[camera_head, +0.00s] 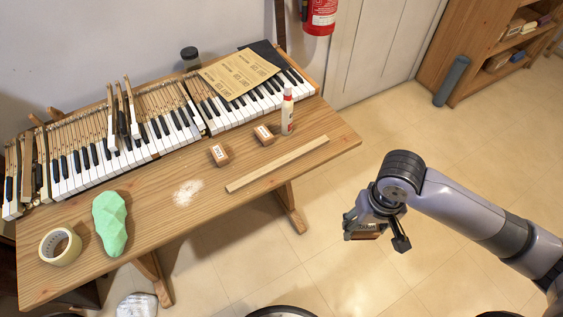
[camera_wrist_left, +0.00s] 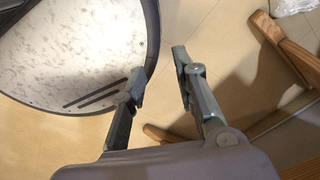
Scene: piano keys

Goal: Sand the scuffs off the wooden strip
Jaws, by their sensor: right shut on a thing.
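The wooden strip (camera_head: 277,164) lies bare on the front right part of the table, slanting up to the right. My right gripper (camera_head: 372,234) is off the table's right side, over the floor. It is shut on a small brown block (camera_head: 364,232) with a white label, partly hidden by the fingers. Two similar labelled blocks, one nearer (camera_head: 219,155) and one farther (camera_head: 264,134), sit on the table behind the strip. My left gripper (camera_wrist_left: 159,66) shows only in the left wrist view, open and empty above the floor. Scuffs on the strip are too small to make out.
A fire extinguisher (camera_head: 320,15) hangs behind.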

